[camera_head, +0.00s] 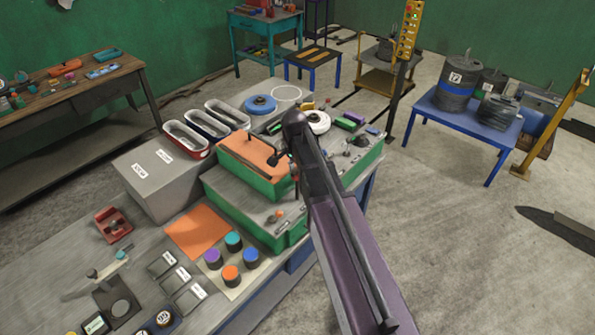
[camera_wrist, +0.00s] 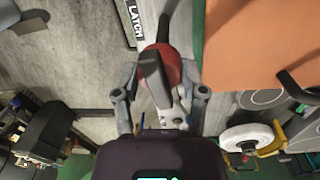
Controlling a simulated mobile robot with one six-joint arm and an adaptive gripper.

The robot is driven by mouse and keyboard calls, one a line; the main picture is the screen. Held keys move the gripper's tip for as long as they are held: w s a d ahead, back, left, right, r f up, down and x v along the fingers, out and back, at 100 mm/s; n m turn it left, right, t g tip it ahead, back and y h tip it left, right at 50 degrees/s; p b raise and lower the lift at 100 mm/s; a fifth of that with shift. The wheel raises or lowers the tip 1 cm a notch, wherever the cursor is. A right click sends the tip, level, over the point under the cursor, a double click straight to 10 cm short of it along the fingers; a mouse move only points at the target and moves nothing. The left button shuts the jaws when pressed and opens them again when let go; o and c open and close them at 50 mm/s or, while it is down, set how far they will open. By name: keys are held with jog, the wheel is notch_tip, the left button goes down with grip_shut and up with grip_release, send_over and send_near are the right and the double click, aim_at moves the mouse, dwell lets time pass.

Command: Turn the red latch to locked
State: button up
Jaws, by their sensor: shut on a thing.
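The red latch (camera_wrist: 174,66) is a round red knob with a dark grey bar handle across it, seen from close above in the wrist view. A dark plate lettered "LATCH" (camera_wrist: 130,18) lies beside it. My gripper (camera_wrist: 160,93) has one finger on each side of the latch and is shut on it. The bar points up the picture and leans slightly left. No locked mark is readable. In the head view, my arm covers much of the area around the gripper, and I cannot clearly make out the latch there.
An orange-topped block (camera_head: 252,156) with a dark handle stands on the green-sided console (camera_head: 235,205). It also shows at the right of the wrist view (camera_wrist: 262,42). A white ring (camera_head: 318,122) and a blue disc (camera_head: 260,104) lie behind. Coloured knobs (camera_head: 233,241) stand in front.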

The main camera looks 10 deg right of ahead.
jog(key=n, duration=1.3)
jog(key=shift+s+t, duration=0.1)
jog(key=shift+t, duration=0.2)
jog(key=shift+a+n, duration=0.1)
jog(key=shift+n, duration=1.9)
jog(key=o, duration=1.2)
jog(key=shift+c, duration=0.2)
jog(key=shift+m, duration=0.3)
